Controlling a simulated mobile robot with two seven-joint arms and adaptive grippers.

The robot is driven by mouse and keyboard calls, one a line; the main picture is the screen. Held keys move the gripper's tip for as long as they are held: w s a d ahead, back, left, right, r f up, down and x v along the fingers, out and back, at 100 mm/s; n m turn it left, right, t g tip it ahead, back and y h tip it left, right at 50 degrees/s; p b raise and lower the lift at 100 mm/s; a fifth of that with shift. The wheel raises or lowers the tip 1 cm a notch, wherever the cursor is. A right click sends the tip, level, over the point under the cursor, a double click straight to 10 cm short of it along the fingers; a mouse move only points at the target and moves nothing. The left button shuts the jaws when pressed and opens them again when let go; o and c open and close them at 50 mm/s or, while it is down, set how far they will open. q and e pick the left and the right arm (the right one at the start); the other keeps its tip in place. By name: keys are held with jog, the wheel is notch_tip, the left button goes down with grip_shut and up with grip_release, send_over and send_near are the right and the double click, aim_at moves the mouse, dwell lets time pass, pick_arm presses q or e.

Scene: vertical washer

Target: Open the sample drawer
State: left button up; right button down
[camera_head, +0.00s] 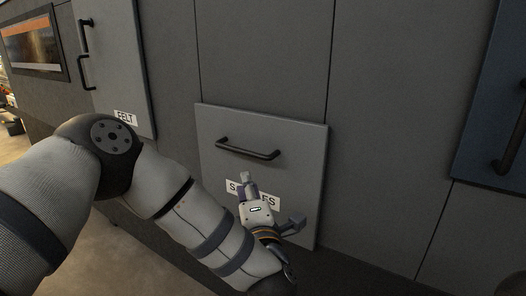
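The sample drawer (300,190) is a light grey front panel in the middle of the view. Its label, partly covered by my gripper, shows "S" at the left and "ES" at the right. A black horizontal bar handle (248,149) is fixed near its top. The panel stands slightly proud of the darker cabinet around it. My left gripper (271,200) is in front of the lower part of the drawer, below the handle and apart from it. Its two fingers are spread and nothing shows between them. My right gripper is not in view.
A grey panel labelled "FELT" (126,117) with black handles (84,72) is at the upper left. A dark blue panel (490,120) with a black handle is at the right edge. A framed display (33,42) is at far left. Brown floor shows at lower left.

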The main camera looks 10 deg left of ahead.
aim_at(239, 152)
pick_arm(q)
jog(key=shift+n, duration=0.5)
jog(key=x, duration=0.4)
jog(key=r+x, duration=0.1)
jog(key=x, duration=0.2)
jog(key=r+x, duration=0.1)
jog(key=x, duration=0.3)
jog(key=shift+w+a+r+b, duration=0.15)
jog(key=shift+a+r+b, duration=0.15)
jog(key=shift+b, duration=0.1)
grip_shut()
